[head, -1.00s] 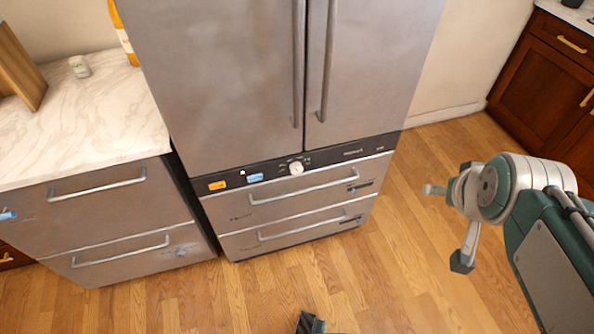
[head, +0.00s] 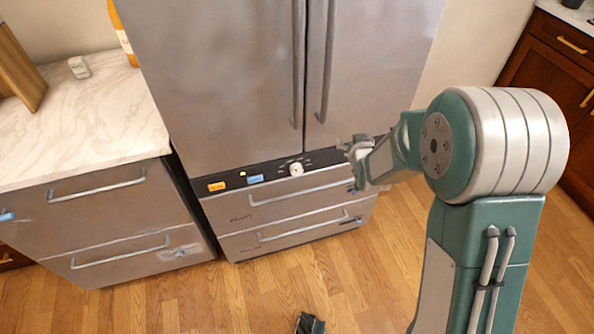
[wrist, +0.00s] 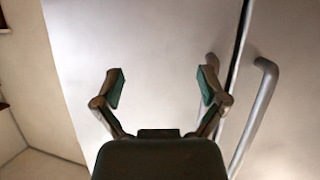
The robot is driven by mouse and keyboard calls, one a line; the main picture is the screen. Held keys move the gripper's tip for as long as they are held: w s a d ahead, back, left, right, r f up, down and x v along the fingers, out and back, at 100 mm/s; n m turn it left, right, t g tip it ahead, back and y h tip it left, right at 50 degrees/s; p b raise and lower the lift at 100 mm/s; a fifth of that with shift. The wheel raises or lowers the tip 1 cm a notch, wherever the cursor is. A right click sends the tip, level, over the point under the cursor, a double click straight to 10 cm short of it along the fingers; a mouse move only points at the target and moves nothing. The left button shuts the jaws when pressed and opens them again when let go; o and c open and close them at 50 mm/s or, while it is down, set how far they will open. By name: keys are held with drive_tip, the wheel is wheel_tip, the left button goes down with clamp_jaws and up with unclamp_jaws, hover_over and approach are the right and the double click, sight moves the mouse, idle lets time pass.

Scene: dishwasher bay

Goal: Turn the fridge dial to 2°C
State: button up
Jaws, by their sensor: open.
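The fridge (head: 215,80) is a tall steel unit with two doors above and drawers below. Its round white dial (head: 296,169) sits on the dark control strip (head: 235,178) between doors and drawers. Marks around the dial are too small to read. My gripper (head: 350,158) is right of the dial in the head view, apart from it. In the wrist view my gripper (wrist: 160,88) is open and empty, with its fingers spread before a fridge door (wrist: 150,40). The dial does not show in the wrist view.
Two door handles (head: 298,70) hang above the strip, and one shows close to my right finger in the wrist view (wrist: 252,115). Drawer handles (head: 300,190) jut out below the dial. A marble-topped counter (head: 90,125) stands at left. The wood floor in front is mostly clear.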

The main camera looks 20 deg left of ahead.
drive_tip(key=a+f+n+t+y, duration=0.1)
drive_tip(key=a+f, duration=0.2)
drive_tip(key=f, duration=0.3)
drive_tip(key=a+f+n+y, duration=0.1)
drive_tip(key=a+f, duration=0.3)
drive_tip(key=f, duration=0.1)
drive_tip(key=t+y, duration=0.1)
drive_tip(key=y, duration=0.2)
approach(297, 172)
drive_tip(key=shift+n, duration=0.4)
drive_tip(key=x, duration=1)
drive_tip(key=shift+w+a, duration=0.1)
drive_tip(key=shift+w, duration=0.15)
drive_tip(key=c, duration=1.1)
